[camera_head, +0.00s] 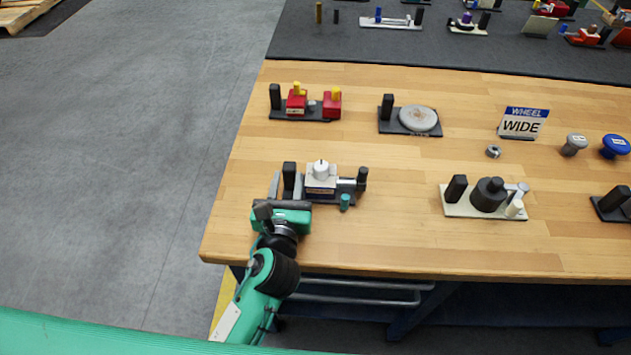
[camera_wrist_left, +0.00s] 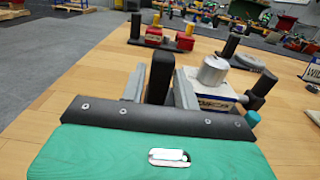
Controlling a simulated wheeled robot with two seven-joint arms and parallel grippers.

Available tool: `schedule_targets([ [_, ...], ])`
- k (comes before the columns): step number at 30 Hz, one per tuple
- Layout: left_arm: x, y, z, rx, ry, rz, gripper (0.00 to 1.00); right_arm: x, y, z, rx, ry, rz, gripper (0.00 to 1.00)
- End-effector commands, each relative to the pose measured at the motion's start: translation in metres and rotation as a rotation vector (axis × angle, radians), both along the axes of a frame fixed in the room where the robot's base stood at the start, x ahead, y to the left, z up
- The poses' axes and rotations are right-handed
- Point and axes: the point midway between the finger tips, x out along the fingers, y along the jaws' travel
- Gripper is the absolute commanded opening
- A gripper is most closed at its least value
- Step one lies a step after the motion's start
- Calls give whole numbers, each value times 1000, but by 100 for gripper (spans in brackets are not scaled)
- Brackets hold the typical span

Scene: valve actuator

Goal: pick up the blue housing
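A housing block (camera_head: 320,186), white on top with a dark blue lower band and a pale round cap, sits on a fixture with an upright black post (camera_head: 289,176). It also shows in the left wrist view (camera_wrist_left: 208,98), right of the fingers. My left gripper (camera_head: 286,187) is low over the table at the fixture's left end. Its two grey fingers stand apart, one on each side of the black post (camera_wrist_left: 160,76). The right finger looks very close to the post; contact cannot be told. The housing is outside the fingers. My right gripper is not in view.
A grey cylinder and a small teal peg (camera_head: 345,201) are right of the housing. Behind stand a red-block fixture (camera_head: 297,103) and a grey disc fixture (camera_head: 418,119). A cream plate fixture (camera_head: 456,208) is farther right. Bare wood (camera_head: 395,220) lies between.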

Motion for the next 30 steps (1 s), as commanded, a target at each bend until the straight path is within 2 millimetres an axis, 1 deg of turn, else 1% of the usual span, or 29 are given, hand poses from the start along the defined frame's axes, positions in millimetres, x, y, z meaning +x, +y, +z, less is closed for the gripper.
schedule_targets([
  [7, 32, -1, 6, -2, -4, 1, 31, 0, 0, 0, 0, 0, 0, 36],
  [10, 44, -1, 5, -1, -3, 0, 31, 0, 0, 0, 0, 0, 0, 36],
  [14, 50, -1, 4, -1, -1, 1, 31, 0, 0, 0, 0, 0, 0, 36],
  [20, 51, -1, 4, 0, -1, 1, 31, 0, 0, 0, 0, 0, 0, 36],
  [25, 50, -1, 4, 0, -1, 1, 0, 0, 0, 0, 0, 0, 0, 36],
  [30, 50, -1, 5, -2, -4, 0, 0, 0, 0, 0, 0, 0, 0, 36],
])
